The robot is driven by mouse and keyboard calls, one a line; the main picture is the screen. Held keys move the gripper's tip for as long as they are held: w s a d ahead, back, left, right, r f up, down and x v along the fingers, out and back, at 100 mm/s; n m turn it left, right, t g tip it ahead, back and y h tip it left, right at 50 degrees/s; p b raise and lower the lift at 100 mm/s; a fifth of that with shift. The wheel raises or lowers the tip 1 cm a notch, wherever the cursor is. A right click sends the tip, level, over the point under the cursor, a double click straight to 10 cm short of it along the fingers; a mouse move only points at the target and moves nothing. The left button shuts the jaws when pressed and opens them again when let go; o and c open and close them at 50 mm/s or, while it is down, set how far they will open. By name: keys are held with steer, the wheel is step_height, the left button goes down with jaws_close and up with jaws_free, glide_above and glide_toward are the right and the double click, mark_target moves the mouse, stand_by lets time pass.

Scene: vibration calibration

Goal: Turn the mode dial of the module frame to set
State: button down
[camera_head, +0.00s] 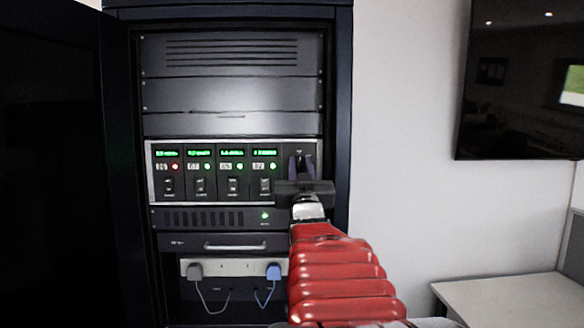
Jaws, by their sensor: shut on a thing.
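The module frame (150,172) is a pale-edged unit across the middle of the open rack, holding several dark modules with green displays, small lights and switches. My gripper (301,163) is at the right end of the frame, in front of its rightmost panel. Its two dark fingers point at the panel and are shut on the mode dial. The fingers and gripper body hide the dial, so its pointer and setting cannot be read. The leftmost module (168,174) shows a red light; the other lights in the frame are green.
Below the frame is a vented unit (190,219) with a green light, then a drawer handle (235,246) and a pale strip with a grey plug and a blue plug (273,271). The rack door (50,150) stands open at left. A desk (510,300) is at lower right.

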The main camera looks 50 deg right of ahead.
steer(key=shift+r+m, duration=0.1)
steer(key=shift+m, duration=0.4)
steer(key=m+g+h, duration=0.1)
steer(key=m+g, duration=0.1)
steer(key=m, duration=0.2)
steer(key=m+g+h, duration=0.1)
steer(key=m+g, duration=0.1)
steer(key=m, duration=0.2)
steer(key=shift+w+a+r, duration=0.15)
steer(key=m+g, duration=0.1)
steer(key=m, duration=0.2)
steer(key=m+g, duration=0.2)
steer(key=m, duration=0.2)
steer(key=shift+m, duration=0.3)
steer(key=c, duration=1.5)
jaws_free()
steer(key=shift+a, duration=0.1)
